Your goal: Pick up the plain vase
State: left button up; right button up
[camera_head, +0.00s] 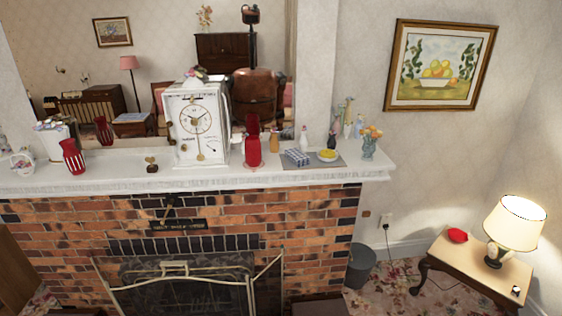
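A plain red vase (253,152) stands upright on the white mantel shelf (330,175), just right of the white clock (196,125). It has no visible pattern. A second red vase with white stripes (73,157) stands on the left part of the shelf. Neither of my grippers is in view, so I cannot see whether they are open or shut.
A small brown ornament (151,165), a blue-white box (296,157), a yellow dish (327,155), small bottles and a flower vase (369,148) share the shelf. A mirror (150,85) stands behind. A brick fireplace (317,215) is below; a lamp table (460,262) stands right.

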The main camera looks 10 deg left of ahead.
aim_at(252, 144)
jog(key=u, duration=0.45)
jog(key=i, duration=0.6)
jog(key=u, duration=0.5)
